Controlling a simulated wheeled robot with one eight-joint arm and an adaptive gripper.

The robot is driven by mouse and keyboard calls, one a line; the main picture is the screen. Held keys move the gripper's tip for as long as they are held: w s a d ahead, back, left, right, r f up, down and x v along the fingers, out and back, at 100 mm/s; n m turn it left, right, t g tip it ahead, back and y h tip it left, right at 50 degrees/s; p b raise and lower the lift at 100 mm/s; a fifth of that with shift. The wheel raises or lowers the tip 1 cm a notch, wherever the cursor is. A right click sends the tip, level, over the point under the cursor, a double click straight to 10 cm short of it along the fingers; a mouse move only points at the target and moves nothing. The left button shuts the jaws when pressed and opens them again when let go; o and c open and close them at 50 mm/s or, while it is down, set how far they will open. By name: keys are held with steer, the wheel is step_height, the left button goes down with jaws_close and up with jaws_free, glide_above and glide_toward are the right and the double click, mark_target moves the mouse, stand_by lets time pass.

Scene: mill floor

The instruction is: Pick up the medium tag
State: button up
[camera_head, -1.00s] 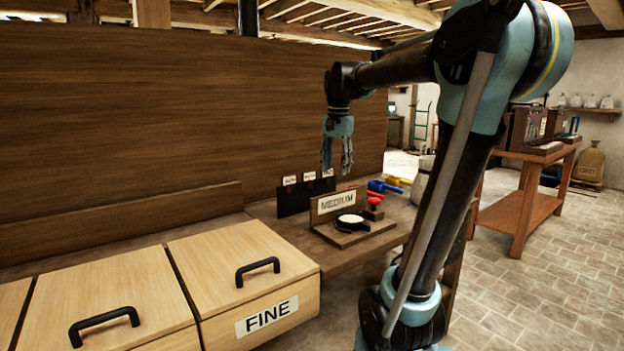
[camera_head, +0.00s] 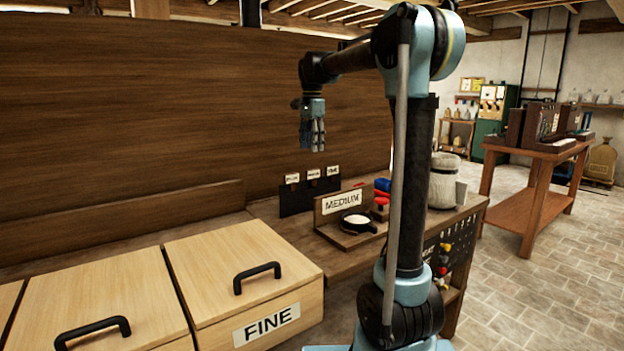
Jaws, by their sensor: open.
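Three small white tags stand in a row on a dark rack (camera_head: 308,196) at the back of the bench: a left tag (camera_head: 292,178), a middle tag (camera_head: 313,174) and a right tag (camera_head: 332,171). Their print is too small to read, so I cannot tell which is the medium one. A larger sign reading MEDIUM (camera_head: 342,201) is on a wooden stand in front of the rack. My gripper (camera_head: 317,149) points down, empty, with its fingers apart, and appears above the middle and right tags; its depth relative to them is unclear.
A pan of pale flour (camera_head: 357,221) sits on the stand. Red and blue items (camera_head: 382,190) and a grey pot (camera_head: 446,182) are to the right, partly behind my arm. Lidded wooden bins, one marked FINE (camera_head: 267,323), fill the lower left. A tall wooden panel (camera_head: 150,110) rises behind.

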glide_above(312, 178)
steer(key=f, duration=0.5)
steer(key=w+f, duration=0.1)
steer(key=f, duration=0.1)
steer(key=shift+d+f, duration=0.1)
steer(key=shift+f, duration=0.2)
steer(key=shift+w+f, duration=0.15)
steer(key=shift+f, duration=2.45)
steer(key=shift+c, duration=0.2)
steer(key=c, duration=0.9)
